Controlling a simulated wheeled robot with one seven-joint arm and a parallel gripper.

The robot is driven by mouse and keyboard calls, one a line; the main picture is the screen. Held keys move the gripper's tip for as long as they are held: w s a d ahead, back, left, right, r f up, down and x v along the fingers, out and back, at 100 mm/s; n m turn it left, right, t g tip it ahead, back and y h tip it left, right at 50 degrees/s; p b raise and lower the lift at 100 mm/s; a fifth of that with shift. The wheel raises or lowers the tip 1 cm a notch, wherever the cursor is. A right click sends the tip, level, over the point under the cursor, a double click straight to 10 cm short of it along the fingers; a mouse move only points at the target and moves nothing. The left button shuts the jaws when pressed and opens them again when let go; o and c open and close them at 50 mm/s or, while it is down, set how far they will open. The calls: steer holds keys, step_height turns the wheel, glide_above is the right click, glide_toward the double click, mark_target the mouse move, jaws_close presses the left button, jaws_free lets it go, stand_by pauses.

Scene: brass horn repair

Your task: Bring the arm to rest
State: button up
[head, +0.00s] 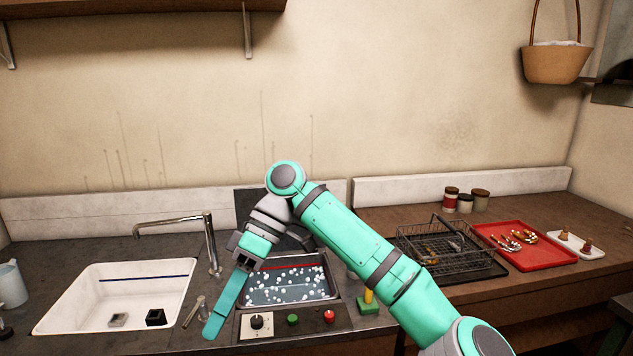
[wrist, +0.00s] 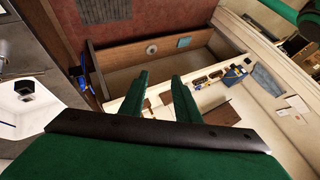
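My gripper (head: 214,328) hangs at the end of my teal arm over the front of the counter, pointing down and to the left. In the head view it is between the white sink and the bubbling tank (head: 327,299), in front of the tank's left edge. In the wrist view, the two green fingers of my gripper (wrist: 160,84) stand apart with nothing held between them. My arm reaches in from the lower right, bends at a high elbow and comes down to the gripper. The arm hides part of the counter and the tank's raised dark lid.
A white sink (head: 70,312) with a tap (head: 211,242) is at left. The tank's control panel (head: 272,333) is near the gripper. At right are a wire basket (head: 462,266), a red tray (head: 545,259), a white tray (head: 583,252) and jars (head: 465,203). Open air surrounds the elbow.

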steer(key=w+a+f+m+t+y, duration=0.25)
steer(key=a+f+y, duration=0.25)
steer(key=a+f, duration=0.35)
steer(key=w+a+f+m+t+y, duration=0.1)
steer(key=a+f+m+t+y, duration=0.3)
steer(key=a+f, duration=0.45)
steer(key=d+f+m+t, duration=0.3)
steer(key=f+m+t, duration=0.7)
steer(key=f+t, duration=0.2)
steer(key=s+d+f+m+t+h, duration=0.2)
steer(key=s+d+f+m+h, duration=0.1)
steer(key=s+d+f+h, duration=0.45)
steer(key=s+d+f+m+t+h, duration=0.25)
steer(key=s+d+f+h, duration=0.2)
steer(key=s+d, duration=0.5)
steer(key=s+d+r+n+h, duration=0.1)
steer(key=s+d+r+n, duration=0.1)
steer(key=s+d, duration=0.4)
steer(key=s+d+r+n+h, duration=0.1)
steer(key=s+d+r, duration=0.2)
steer(key=s+d, duration=0.4)
steer(key=s, duration=0.6)
steer(key=shift+r+n+g+h, duration=0.2)
steer(key=shift+n+g+h, duration=0.1)
steer(key=shift+n+g, duration=0.1)
